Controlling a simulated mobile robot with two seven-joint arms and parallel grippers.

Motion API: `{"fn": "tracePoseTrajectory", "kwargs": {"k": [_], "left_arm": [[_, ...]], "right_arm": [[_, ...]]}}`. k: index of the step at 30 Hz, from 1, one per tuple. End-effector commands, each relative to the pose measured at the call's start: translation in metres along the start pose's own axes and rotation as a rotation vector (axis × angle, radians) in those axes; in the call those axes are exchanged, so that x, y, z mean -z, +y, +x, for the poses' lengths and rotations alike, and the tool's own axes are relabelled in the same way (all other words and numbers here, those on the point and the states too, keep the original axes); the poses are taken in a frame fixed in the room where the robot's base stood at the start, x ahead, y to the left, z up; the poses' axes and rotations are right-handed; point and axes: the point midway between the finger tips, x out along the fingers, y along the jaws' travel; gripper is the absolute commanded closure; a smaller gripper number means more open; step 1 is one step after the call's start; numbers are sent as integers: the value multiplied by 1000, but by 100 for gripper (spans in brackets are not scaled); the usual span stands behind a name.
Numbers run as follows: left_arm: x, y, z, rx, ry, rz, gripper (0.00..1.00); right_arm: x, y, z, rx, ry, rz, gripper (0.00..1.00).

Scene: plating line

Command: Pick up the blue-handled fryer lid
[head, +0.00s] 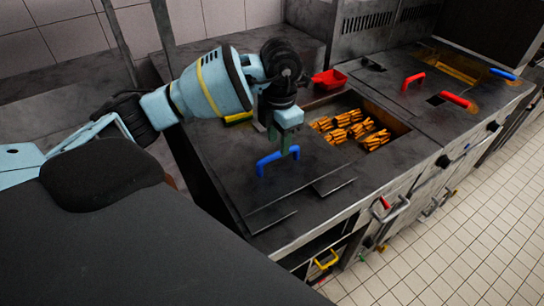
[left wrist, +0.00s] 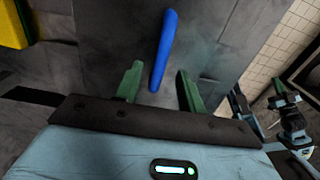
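The blue handle (head: 268,161) stands up from the dark flat fryer lid (head: 232,172), which lies on the fryer counter. In the left wrist view the blue handle (left wrist: 164,48) runs between my two green fingers, with a gap on each side. My left gripper (head: 286,152) is open and points down at the handle. Its fingers (left wrist: 159,88) are apart and do not appear to touch the handle. In the head view the gripper hides part of the handle.
An open fryer well with baskets of fries (head: 350,128) lies right of the gripper. Other red handles (head: 413,80) and a blue one (head: 503,73) are farther right. Tiled floor lies in front of the counter.

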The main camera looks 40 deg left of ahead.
Motion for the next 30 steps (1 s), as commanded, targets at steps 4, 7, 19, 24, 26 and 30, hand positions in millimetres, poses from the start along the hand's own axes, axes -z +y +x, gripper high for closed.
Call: {"fn": "tracePoseTrajectory", "kwargs": {"k": [4, 7, 19, 24, 26, 30], "left_arm": [[0, 0, 2, 0, -2, 0, 61], [0, 0, 11, 0, -1, 1, 61], [-1, -1, 52, 0, -3, 1, 61], [-1, -1, 53, 0, -3, 1, 61], [-1, -1, 53, 0, -3, 1, 65], [-1, -1, 53, 0, -3, 1, 83]], "right_arm": [[1, 0, 0, 0, 2, 1, 100], [4, 0, 0, -1, 7, 2, 100], [10, -2, 0, -4, 19, 11, 100], [10, -2, 0, -4, 18, 10, 100], [10, -2, 0, -4, 18, 10, 100], [10, -1, 0, -4, 18, 8, 100]]}}
